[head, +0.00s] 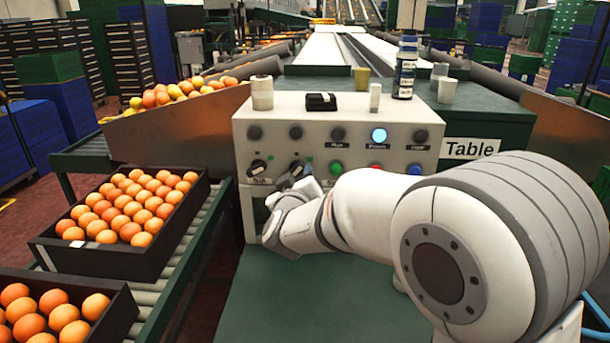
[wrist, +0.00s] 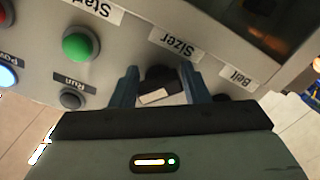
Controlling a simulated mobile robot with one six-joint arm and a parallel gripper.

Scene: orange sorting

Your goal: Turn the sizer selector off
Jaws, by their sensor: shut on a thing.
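The sizer selector (wrist: 158,78) is a dark knob with a pale mark, on the grey control panel (wrist: 225,58) below the "Sizer" label (wrist: 172,42) in the wrist view. My gripper (wrist: 160,91) has one finger on each side of the knob and is shut on it. In the head view my gripper (head: 288,184) is at the panel front (head: 310,146), covering much of the sizer selector and its label. The exact angle of the knob is hard to tell.
The belt selector (head: 257,167) is close on the left. A green button (head: 335,168) and a red button (head: 376,169) are to the right. A blue lamp (head: 379,135) is lit above. Tape, a black box and a bottle stand on top. Orange crates (head: 100,261) stand left.

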